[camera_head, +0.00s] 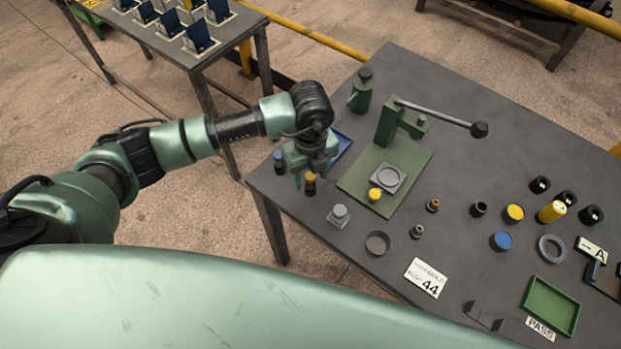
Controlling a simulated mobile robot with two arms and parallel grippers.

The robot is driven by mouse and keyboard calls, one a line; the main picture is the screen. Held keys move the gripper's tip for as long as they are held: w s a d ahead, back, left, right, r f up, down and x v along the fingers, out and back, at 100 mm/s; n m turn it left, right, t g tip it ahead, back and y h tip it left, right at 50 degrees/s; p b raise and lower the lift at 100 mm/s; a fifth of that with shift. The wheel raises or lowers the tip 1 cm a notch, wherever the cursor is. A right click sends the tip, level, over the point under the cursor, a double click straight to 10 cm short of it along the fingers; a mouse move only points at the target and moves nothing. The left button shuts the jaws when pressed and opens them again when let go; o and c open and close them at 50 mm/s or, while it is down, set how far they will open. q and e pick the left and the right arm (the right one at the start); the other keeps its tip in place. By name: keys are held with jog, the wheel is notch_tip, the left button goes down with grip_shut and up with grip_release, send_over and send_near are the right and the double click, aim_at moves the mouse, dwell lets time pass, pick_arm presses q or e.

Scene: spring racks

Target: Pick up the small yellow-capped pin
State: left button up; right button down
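A small pin with a yellow cap and a dark body (311,188) stands upright near the table's left edge, beside the blue tray (343,143). My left gripper (311,178) points down over it. The fingers appear spread to either side of the pin, with the yellow cap showing between them; whether they touch it is too small to tell. Another small yellow-topped piece (375,194) sits on the green press base, next to the round grey plate. My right gripper is not in view.
A green hand press (389,124) with a long lever stands right of my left gripper. A grey block (339,215), a dark ring (377,243) and a green tray (551,305) lie on the table.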

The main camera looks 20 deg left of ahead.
pick_arm(q)
grip_shut()
jog(key=shift+r, duration=0.2)
notch_tip(320, 180, up, 20)
jog(key=b, duration=0.2)
jog(key=shift+f+b, duration=0.15)
jog(key=shift+b, duration=0.15)
jog(key=c, duration=0.9)
grip_release()
grip_shut()
jog(key=shift+r+p, duration=1.9)
jog(key=shift+r, duration=0.6)
